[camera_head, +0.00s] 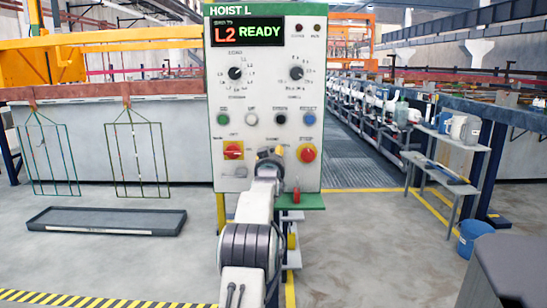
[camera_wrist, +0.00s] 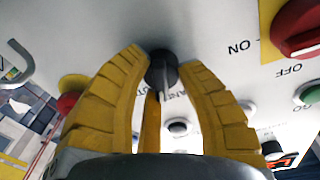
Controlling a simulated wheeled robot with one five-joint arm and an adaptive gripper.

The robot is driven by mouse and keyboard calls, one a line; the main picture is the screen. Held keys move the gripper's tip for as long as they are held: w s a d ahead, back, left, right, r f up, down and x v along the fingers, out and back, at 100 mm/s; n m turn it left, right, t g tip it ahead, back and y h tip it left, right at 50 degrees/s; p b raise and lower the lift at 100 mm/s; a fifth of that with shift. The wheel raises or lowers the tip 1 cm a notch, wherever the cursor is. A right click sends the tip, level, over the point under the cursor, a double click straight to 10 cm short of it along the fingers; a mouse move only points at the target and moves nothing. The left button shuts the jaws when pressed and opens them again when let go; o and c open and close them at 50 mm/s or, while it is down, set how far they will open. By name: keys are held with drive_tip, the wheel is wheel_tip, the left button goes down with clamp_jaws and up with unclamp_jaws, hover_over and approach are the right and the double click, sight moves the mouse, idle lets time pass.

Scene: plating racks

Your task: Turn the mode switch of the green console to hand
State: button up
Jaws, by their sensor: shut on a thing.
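The green-framed white console (camera_head: 216,110) stands upright ahead, headed "HOIST L", with a lit display reading "L2 READY". My gripper (camera_head: 268,155) reaches its lower middle and covers the switch there in the head view. A pale pointer on the knob points down in that picture. Lettering beside the knob is partly hidden by the fingers, so I cannot read the switch position.
A red rotary switch (camera_head: 233,150) on yellow is left of my gripper, and a red button (camera_head: 308,154) is close on its right. Several selectors and coloured buttons sit above. A grey tray (camera_head: 105,222) lies on the floor; a shelf stand (camera_head: 445,145) and blue bucket (camera_head: 473,238) are right.

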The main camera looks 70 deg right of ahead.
drive_tip(key=shift+w+f, duration=0.3)
drive_tip(key=shift+f, duration=0.3)
drive_tip(key=o, duration=0.9)
drive_tip(key=shift+w, duration=0.1)
drive_tip(key=shift+o, duration=1.3)
drive_tip(key=shift+r, duration=0.15)
drive_tip(key=shift+s+a+r, duration=0.1)
drive_tip(key=shift+s+r, duration=0.1)
drive_tip(key=v, duration=1.1)
drive_tip(key=shift+a, duration=0.4)
drive_tip(key=shift+s+f, duration=0.15)
drive_tip(key=shift+c, duration=0.2)
